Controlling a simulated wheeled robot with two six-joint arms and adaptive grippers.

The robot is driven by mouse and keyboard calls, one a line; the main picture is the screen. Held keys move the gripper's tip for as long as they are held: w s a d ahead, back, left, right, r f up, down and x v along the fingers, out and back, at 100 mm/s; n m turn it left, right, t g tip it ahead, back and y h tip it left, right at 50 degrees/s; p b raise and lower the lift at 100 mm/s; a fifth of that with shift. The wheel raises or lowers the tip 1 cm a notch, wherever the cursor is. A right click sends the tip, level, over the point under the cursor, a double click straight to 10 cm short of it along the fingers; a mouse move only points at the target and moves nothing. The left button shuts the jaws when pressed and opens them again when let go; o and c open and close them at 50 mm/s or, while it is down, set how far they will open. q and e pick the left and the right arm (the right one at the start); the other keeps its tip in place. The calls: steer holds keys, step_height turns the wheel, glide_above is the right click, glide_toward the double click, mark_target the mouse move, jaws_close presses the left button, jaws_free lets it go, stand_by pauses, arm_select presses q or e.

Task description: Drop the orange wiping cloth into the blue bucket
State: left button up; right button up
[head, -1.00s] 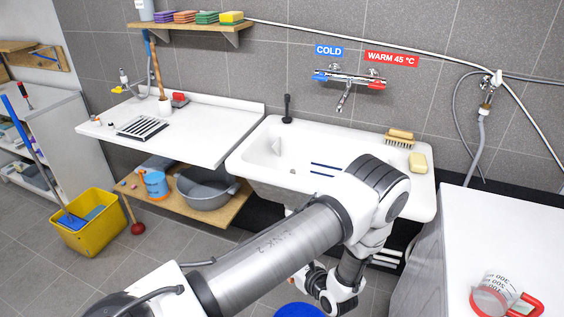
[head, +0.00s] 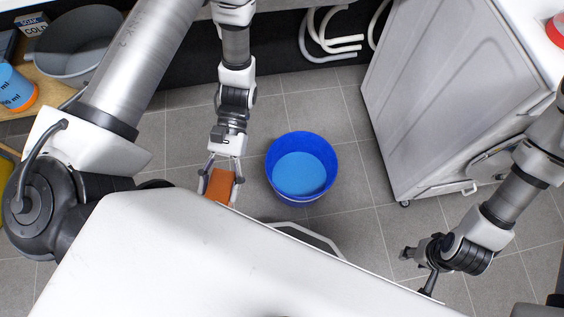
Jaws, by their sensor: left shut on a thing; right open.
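The orange wiping cloth (head: 221,186) is held between the fingers of my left gripper (head: 221,180), which is shut on it. The cloth hangs to the left of the blue bucket, apart from its rim. The blue bucket (head: 302,143) stands upright on the tiled floor, with light blue showing inside it. My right gripper (head: 418,271) is at the lower right, away from the bucket and partly hidden behind my own white body. It is open and I see nothing in it.
A white cabinet-like unit (head: 428,90) on casters stands right of the bucket. At the upper left, a grey basin (head: 70,55) and a blue-orange measuring cup (head: 17,88) sit on a wooden shelf. White hoses (head: 330,42) hang at the back. Floor around the bucket is clear.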

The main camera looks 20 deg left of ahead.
arm_select(q)
steer(key=w+d+f+n+t+h+b, duration=0.4)
steer(key=w+d+f+n+h+b, duration=0.15)
steer(key=f, duration=0.25)
steer(key=w+d+f+n+t+h+b, duration=0.4)
steer(key=w+d+f+n+b, duration=0.15)
steer(key=f+b, duration=0.2)
steer(key=w+a+f+n+t+b, duration=0.1)
steer(key=w+f+n+t+b, duration=0.4)
steer(key=f, duration=0.5)
steer(key=w+a+f+n+t+b, duration=0.2)
steer(key=w+f+n+t+b, duration=0.3)
steer(key=w+f+b, duration=0.4)
steer(key=shift+w+f+t, duration=0.45)
steer(key=shift+w+t, duration=0.25)
steer(key=shift+t, duration=0.1)
arm_select(e)
step_height(320, 180, down, 30)
arm_select(q)
steer(key=shift+y, duration=0.25)
arm_select(e)
steer(key=shift+s+r, duration=0.1)
steer(key=shift+r, duration=0.05)
arm_select(q)
steer(key=o, duration=1.1)
